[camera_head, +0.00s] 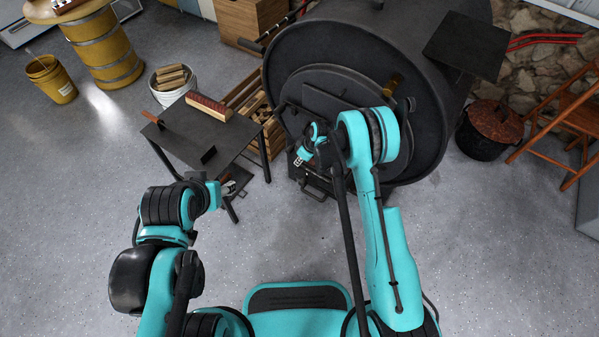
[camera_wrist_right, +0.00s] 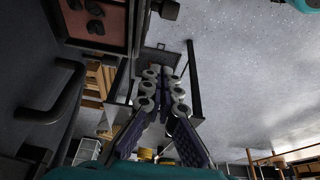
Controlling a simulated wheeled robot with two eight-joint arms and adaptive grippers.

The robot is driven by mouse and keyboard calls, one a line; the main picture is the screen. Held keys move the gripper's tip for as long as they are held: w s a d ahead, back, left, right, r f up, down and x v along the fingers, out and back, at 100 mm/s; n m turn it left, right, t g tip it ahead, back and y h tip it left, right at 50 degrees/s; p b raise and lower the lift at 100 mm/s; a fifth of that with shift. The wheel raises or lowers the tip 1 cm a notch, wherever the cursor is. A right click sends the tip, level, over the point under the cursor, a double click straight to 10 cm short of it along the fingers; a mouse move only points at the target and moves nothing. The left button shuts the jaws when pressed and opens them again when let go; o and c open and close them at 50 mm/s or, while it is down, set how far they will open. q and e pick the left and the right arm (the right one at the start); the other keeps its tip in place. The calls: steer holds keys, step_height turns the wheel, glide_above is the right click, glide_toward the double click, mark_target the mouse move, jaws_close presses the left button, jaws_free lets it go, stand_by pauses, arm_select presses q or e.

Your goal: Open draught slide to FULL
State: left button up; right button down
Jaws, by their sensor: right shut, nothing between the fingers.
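The black barrel stove (camera_head: 290,60) stands at the upper right, with its round front facing my arms. My right gripper (camera_head: 299,162) is in front of the lower part of that front, shut and empty. In the right wrist view its fingers (camera_wrist_right: 166,75) are together with nothing between them. A reddish panel with dark openings (camera_wrist_right: 95,28), seemingly the draught plate, is at upper left there, with a dark knob (camera_wrist_right: 166,9) at its right edge. The fingertips appear apart from both. The slide's setting cannot be read. My left gripper (camera_head: 229,188) is beside the small table; its jaws are unclear.
A small black table (camera_head: 190,145) stands left of the stove, with a red-brown block (camera_head: 209,105) on it. A curved black handle (camera_wrist_right: 62,100) is near my right gripper. A bucket of wood (camera_head: 160,92) and a dark lidded pot (camera_head: 487,145) flank the area. The front floor is clear.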

steer(key=b, duration=0.4)
glide_above(300, 176)
steer(key=s+a, duration=0.2)
steer(key=a, duration=0.1)
step_height(300, 176, down, 9)
arm_select(q)
step_height(300, 176, down, 6)
steer(key=shift+r+b, duration=0.25)
steer(key=shift+b, duration=0.45)
arm_select(e)
steer(key=d+f, duration=0.1)
steer(key=s+d+f, duration=0.1)
steer(key=shift+s+d, duration=0.25)
steer(key=shift+d, duration=0.05)
